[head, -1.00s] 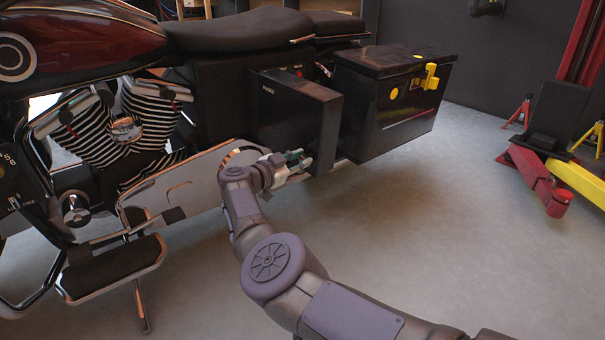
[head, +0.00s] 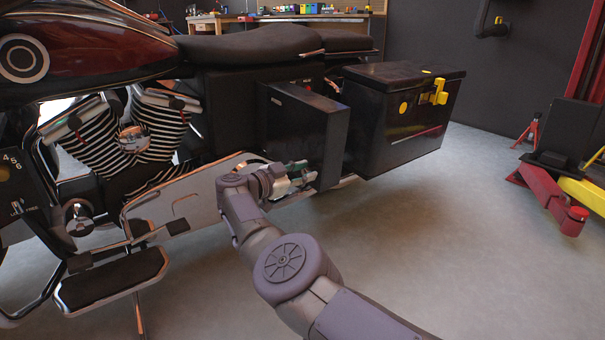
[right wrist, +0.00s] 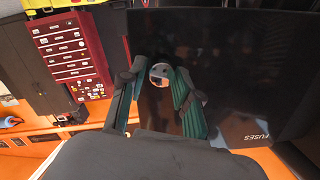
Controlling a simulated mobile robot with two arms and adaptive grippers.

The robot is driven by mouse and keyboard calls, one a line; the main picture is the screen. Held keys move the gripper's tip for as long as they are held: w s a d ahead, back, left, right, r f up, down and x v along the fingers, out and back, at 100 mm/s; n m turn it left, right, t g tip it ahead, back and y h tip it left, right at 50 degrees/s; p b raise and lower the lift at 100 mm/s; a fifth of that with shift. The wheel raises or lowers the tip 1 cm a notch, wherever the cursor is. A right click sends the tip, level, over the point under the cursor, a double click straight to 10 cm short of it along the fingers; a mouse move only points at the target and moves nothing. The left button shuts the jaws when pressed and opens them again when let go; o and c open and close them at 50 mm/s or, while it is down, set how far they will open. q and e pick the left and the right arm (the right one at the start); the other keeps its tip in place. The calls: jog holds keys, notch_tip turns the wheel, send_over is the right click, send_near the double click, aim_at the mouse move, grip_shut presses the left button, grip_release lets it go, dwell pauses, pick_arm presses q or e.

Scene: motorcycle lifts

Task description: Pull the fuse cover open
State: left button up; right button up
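The fuse cover (head: 305,138) is a dark flat panel on the motorcycle's side, below the seat. It stands out from the body at an angle, with a gap behind its top edge. In the right wrist view the cover (right wrist: 235,70) fills the right side and bears the word FUSES. My right gripper (head: 302,174) is at the cover's lower part, on its outer side. In the right wrist view its fingers (right wrist: 158,98) are apart, with a round shiny spot between them and nothing clearly held. Whether they touch the cover is unclear. My left gripper is out of view.
A black side case (head: 385,125) with yellow latches sits just right of the cover. The footboard (head: 112,278) is at the lower left. A red lift or jack (head: 550,195) stands at the right. The grey floor between is clear.

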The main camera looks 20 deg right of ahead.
aim_at(313, 134)
jog(key=shift+o, duration=1.1)
notch_tip(313, 134, up, 10)
jog(key=shift+f, duration=0.1)
